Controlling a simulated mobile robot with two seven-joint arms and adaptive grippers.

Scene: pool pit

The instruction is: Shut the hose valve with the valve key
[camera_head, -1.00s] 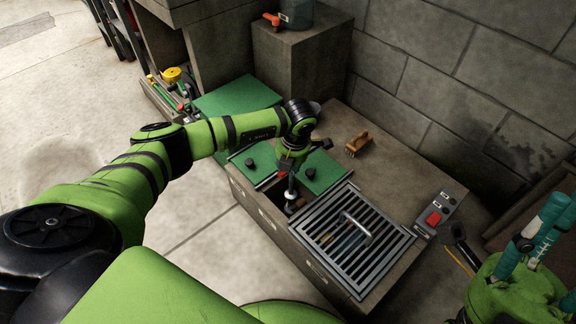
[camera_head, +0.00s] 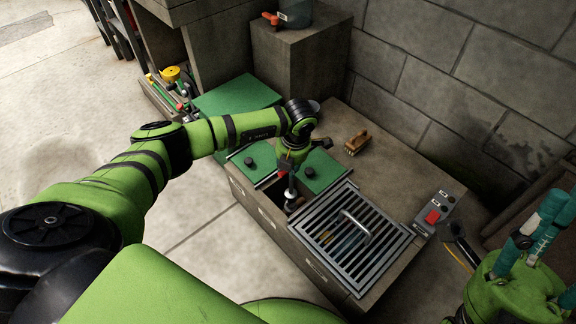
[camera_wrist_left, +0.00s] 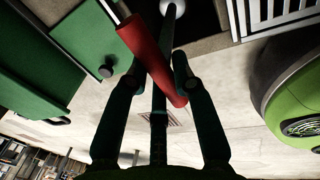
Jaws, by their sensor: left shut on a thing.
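My left gripper (camera_head: 287,170) is shut on the valve key, at its red crossbar (camera_wrist_left: 146,55), over an opening in the pit's top. The key's thin shaft (camera_wrist_left: 159,90) runs between the fingers and shows a pale round part (camera_head: 290,193) below the hand. The lower end goes into the dark opening (camera_head: 273,198). The hose valve is not clear there; the shadow hides whether the key sits on it. My right gripper (camera_head: 537,235), with teal fingers, is at the right edge, away from the pit; its opening is unclear.
A wooden brush (camera_head: 357,142) and a control box with a red button (camera_head: 432,216) rest on the ledge. A block wall stands behind.

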